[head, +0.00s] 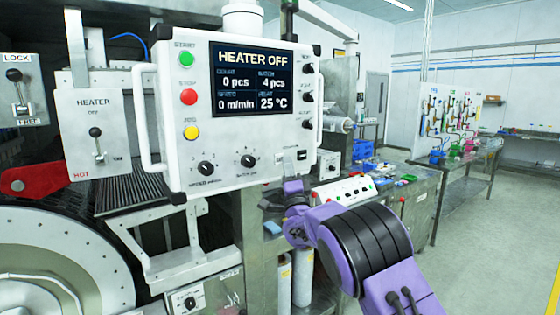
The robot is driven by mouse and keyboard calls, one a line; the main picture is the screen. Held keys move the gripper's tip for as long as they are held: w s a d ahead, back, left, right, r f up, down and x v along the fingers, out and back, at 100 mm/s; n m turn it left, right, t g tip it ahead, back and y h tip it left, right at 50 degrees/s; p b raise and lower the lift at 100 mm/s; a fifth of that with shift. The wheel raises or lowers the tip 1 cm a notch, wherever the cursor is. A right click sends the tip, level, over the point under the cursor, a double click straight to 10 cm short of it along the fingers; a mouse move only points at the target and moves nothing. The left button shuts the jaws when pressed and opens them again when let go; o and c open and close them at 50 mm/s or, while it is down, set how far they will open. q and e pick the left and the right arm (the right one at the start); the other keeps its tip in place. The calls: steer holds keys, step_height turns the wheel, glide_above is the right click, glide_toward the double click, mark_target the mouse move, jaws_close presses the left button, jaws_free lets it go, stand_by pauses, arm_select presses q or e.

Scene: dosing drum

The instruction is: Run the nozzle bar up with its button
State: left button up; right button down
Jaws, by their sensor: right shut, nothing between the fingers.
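A white control panel (238,115) hangs at the centre, with a screen (252,78) reading HEATER OFF, 0 pcs, 4 pcs, 0 m/min and 25 °C. On its left side are a green button (186,59), a red button (188,97) and a yellow button (191,132). A smaller sloped white box (345,191) with red and dark controls sits behind, at right; its labels are too small to read. I cannot pick out the nozzle bar or its button for certain. My right gripper (270,205) is shut below the panel's lower right corner, partly hidden by my wrist. My left gripper is out of view.
A HEATER lever box (92,134) and a LOCK/FREE lever (18,88) are at left, above a large round drum (55,265). A red handle (35,181) is beside it. A knob box (190,300) sits low. Benches and open floor (480,270) lie at right.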

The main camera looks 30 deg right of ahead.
stand_by(0.3)
steer(key=shift+w+y, duration=0.3)
steer(key=shift+w, duration=0.15)
